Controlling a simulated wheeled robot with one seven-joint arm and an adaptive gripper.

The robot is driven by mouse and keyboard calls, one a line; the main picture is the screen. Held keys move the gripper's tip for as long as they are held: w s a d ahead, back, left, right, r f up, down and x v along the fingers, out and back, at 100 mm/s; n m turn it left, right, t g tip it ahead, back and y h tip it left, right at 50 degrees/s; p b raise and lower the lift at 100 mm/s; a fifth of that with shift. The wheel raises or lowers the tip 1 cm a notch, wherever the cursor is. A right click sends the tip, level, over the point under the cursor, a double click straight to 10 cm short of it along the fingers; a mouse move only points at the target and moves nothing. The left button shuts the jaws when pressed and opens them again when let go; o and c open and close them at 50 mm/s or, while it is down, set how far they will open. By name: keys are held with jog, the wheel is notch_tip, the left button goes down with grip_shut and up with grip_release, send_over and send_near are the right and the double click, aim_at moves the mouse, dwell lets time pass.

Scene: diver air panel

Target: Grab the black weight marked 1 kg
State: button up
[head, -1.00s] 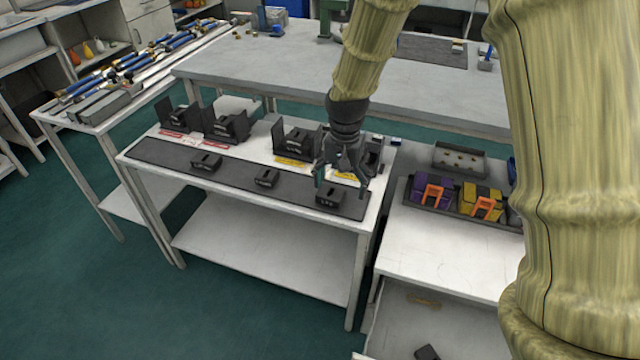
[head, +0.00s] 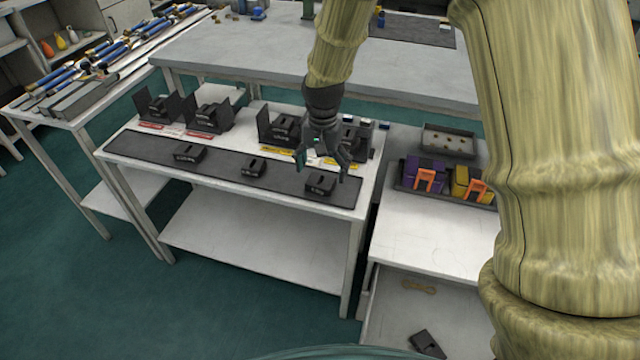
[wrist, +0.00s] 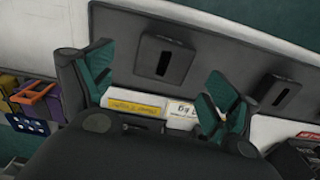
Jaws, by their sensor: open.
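Three black block weights lie in a row on the dark mat (head: 222,168) of the white table: a left one (head: 188,152), a middle one (head: 254,167) and a right one (head: 320,184). Their pale markings are too small to read, so I cannot tell which is 1 kg. My gripper (head: 320,168) is open and empty, just above and behind the right weight in the head view. In the wrist view, one weight (wrist: 163,60) shows beyond and between the spread fingers (wrist: 158,90). Another weight (wrist: 275,92) shows to the right, apart from the fingers.
Black holders (head: 208,117) with red and yellow labels stand behind the mat, some partly hidden by my arm. A tray with purple and yellow boxes (head: 425,170) and orange handles is on the right table. A dark block (head: 426,343) lies low at the right.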

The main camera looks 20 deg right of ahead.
aim_at(321, 180)
jog(key=f, duration=0.4)
jog(key=shift+s+a+f, duration=0.1)
jog(key=shift+a, duration=0.15)
jog(key=c, duration=1.8)
jog(key=shift+c, duration=0.7)
